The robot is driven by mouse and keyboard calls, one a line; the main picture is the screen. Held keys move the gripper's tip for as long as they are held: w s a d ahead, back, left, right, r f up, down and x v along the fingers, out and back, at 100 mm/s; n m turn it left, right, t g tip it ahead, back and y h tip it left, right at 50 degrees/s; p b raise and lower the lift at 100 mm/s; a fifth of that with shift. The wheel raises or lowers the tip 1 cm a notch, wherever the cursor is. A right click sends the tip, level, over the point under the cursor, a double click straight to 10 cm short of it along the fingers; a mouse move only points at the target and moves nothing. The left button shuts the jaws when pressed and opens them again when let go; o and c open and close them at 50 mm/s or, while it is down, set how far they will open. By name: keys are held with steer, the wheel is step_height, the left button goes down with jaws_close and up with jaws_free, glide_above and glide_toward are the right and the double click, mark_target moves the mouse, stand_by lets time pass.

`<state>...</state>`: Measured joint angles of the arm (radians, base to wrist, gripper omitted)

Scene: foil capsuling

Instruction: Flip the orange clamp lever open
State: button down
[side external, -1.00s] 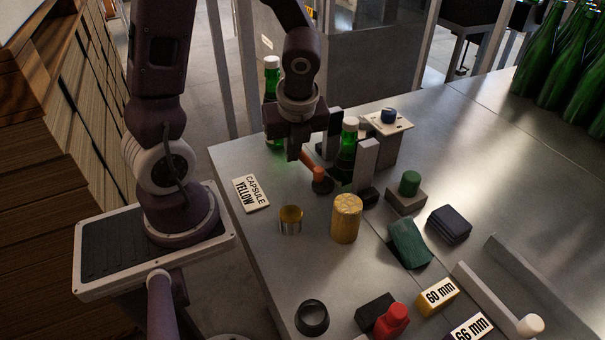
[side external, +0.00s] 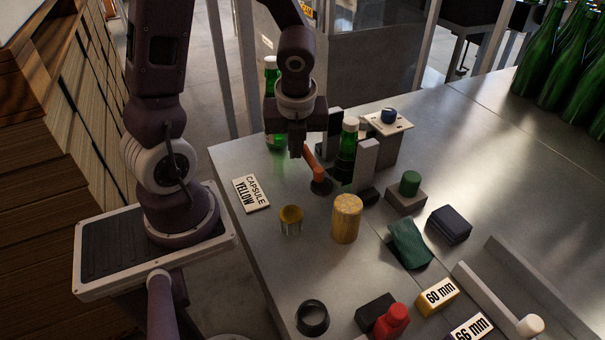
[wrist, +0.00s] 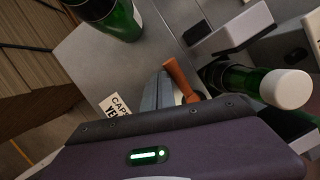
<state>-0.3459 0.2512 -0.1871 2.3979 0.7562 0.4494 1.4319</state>
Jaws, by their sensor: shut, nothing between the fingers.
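The orange clamp lever (side external: 314,164) sticks up at a slant from a dark round pivot (side external: 321,187) beside the clamp. It also shows in the wrist view (wrist: 179,78). My gripper (side external: 297,152) is shut and empty, with its fingertips pointing down just left of the lever's upper end. In the wrist view the fingers (wrist: 158,92) are right beside the lever; I cannot tell whether they touch it. A green bottle with a white cap (side external: 348,146) stands between the two grey jaws of the clamp (side external: 366,165), right of the lever.
Another green bottle (side external: 271,100) stands behind my gripper. The table left of the lever is clear.

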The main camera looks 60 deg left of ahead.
steer(key=shift+s, duration=0.1)
steer(key=s, duration=0.1)
steer(key=s+r, duration=0.1)
steer(key=s, duration=0.2)
steer(key=shift+r, duration=0.25)
step_height(320, 180, up, 9)
steer(key=s, duration=0.2)
steer(key=shift+s+d, duration=0.15)
steer(key=shift+s, duration=0.15)
steer(key=s+d+r+n+t+h, duration=0.1)
steer(key=d+r+n+t, duration=0.1)
steer(key=d+n, duration=0.4)
steer(key=s+d+r+n+t+h, duration=0.2)
steer(key=d+n, duration=0.3)
steer(key=n, duration=1.1)
steer(key=shift+s+d+r, duration=0.15)
steer(key=shift+d+r, duration=0.2)
steer(key=shift+r, duration=0.45)
